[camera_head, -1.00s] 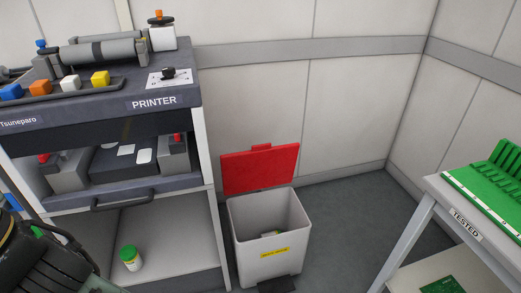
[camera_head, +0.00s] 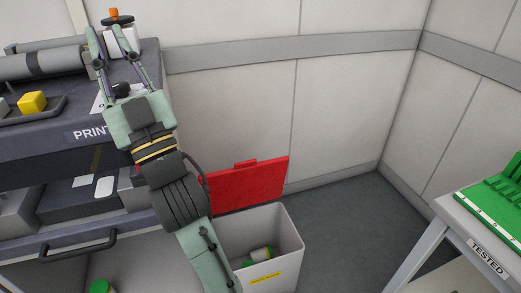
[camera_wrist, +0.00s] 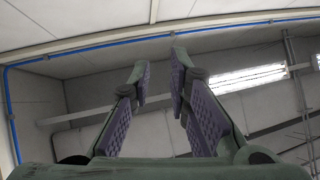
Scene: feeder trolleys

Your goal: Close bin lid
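The bin (camera_head: 289,232) is a light grey box with a yellow label on its front, standing on the floor by the wall. Its red lid (camera_head: 250,186) is open, tilted up at the back of the bin. A jar-like item (camera_head: 260,254) lies inside. My gripper (camera_head: 107,32) is raised above the printer trolley, up and to the left of the bin, fingers pointing up. In the wrist view the two fingers (camera_wrist: 158,60) are apart with nothing between them. My arm hides the bin's left side and part of the lid.
The printer trolley (camera_head: 75,138) stands at left, with rollers, coloured blocks and a front handle (camera_head: 77,246). A table marked TESTED (camera_head: 484,238) with green boards (camera_head: 505,190) stands at right. The floor (camera_head: 345,215) between bin and table is clear.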

